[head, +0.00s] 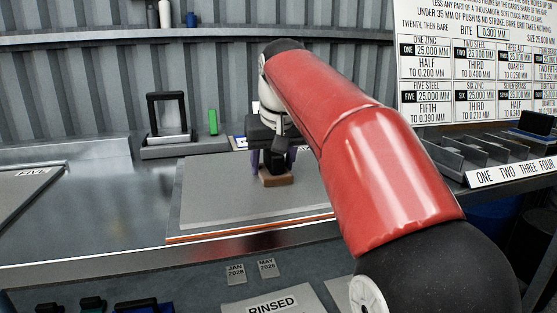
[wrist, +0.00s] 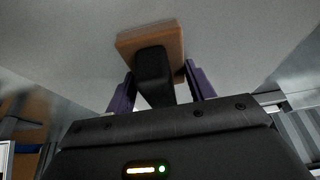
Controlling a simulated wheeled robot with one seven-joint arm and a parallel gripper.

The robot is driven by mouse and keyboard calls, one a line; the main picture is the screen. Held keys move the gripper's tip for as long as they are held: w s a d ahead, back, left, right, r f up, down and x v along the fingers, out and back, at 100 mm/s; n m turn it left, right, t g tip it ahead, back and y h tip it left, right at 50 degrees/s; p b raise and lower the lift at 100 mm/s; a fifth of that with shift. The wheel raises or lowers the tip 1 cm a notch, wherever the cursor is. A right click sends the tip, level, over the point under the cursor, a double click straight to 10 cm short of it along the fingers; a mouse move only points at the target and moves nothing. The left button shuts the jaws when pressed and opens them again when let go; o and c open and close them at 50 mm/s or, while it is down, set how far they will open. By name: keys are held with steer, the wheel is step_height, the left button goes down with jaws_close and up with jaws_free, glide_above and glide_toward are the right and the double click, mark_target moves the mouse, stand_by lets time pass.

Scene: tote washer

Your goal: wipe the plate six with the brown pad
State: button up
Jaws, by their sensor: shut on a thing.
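The brown pad (head: 277,180) is a small block at the lower end of a black handle. My gripper (head: 272,160), with purple fingers, is shut on that handle above a grey plate (head: 220,205). In the wrist view the brown pad (wrist: 150,42) lies flat against or very close to the grey surface; I cannot tell whether it touches. The handle (wrist: 154,75) stands between the two purple fingers of my gripper (wrist: 160,85). The grey plate has an orange layer under its front edge. Its own label is not visible, and my red arm hides its right side.
A second plate marked FIVE (head: 32,173) lies at the left. A black-framed stand (head: 168,115) and a green block (head: 213,122) are behind the plate. A slotted rack (head: 480,155) labelled ONE TWO THREE FOUR is at the right. A RINSED label (head: 272,304) is in front.

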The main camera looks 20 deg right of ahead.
steer(key=shift+r+p, duration=0.6)
steer(key=shift+r, duration=2.9)
